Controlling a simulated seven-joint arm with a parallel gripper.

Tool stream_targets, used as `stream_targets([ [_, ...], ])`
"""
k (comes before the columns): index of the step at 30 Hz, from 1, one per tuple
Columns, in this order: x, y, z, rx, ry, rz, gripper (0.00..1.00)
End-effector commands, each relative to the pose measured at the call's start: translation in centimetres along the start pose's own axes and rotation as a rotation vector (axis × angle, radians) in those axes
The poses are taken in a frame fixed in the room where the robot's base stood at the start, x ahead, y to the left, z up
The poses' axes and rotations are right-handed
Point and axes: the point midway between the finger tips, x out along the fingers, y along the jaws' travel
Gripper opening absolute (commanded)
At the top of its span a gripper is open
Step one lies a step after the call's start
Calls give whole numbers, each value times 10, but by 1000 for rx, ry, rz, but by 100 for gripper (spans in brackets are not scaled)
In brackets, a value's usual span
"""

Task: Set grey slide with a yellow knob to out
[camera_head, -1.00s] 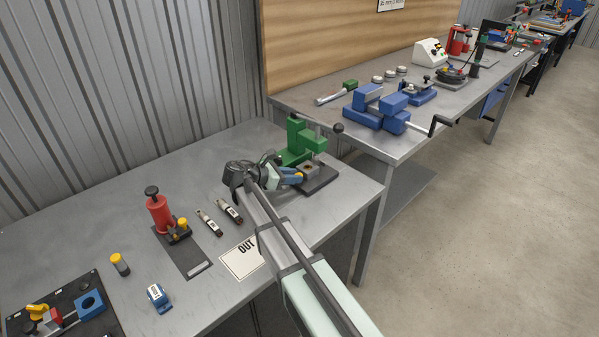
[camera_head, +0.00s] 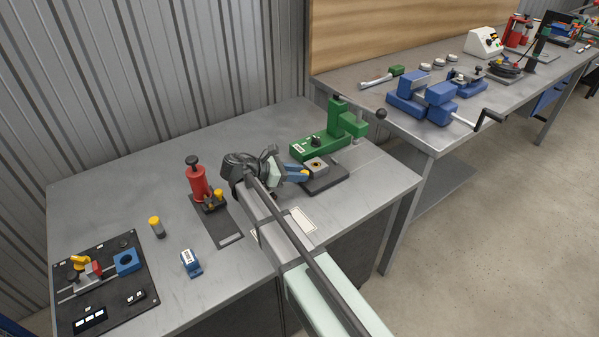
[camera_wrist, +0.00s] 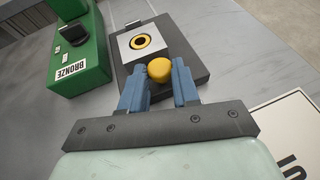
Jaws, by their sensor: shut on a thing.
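The grey slide (camera_wrist: 138,50) is a block with a yellow-ringed dark hole in its top, and it also shows in the head view (camera_head: 318,165). Its round yellow knob (camera_wrist: 160,70) faces my gripper. The slide sits on a dark base plate (camera_wrist: 186,88) in front of the green press (camera_head: 325,143), whose label reads BRONZE in the wrist view. My gripper (camera_wrist: 159,80) has its blue fingers on both sides of the knob, shut on it. In the head view my gripper (camera_head: 304,175) meets the front of the slide; the knob is hidden there.
A sign (camera_wrist: 290,130) lies right of my gripper in the wrist view. The red press (camera_head: 198,182), a yellow-capped cylinder (camera_head: 156,227), a blue-and-white device (camera_head: 190,263) and a black panel (camera_head: 75,285) stand left. A second bench (camera_head: 420,135) holds a blue vise.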

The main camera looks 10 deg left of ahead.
Motion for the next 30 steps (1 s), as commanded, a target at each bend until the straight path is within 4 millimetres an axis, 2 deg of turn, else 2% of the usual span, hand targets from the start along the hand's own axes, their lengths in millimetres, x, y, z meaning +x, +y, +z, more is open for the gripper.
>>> stream_targets([
  [5, -5, -1, -3, -2, 6, 0, 0],
  [6, -5, -2, -3, -2, 6, 0, 32],
  [14, -3, -1, -2, -2, 5, 1, 56],
  [23, -5, 0, -2, -2, 4, 1, 56],
  [26, -12, 0, -1, -2, 4, 2, 56],
  [30, -33, 0, -2, -3, 4, 3, 56],
])
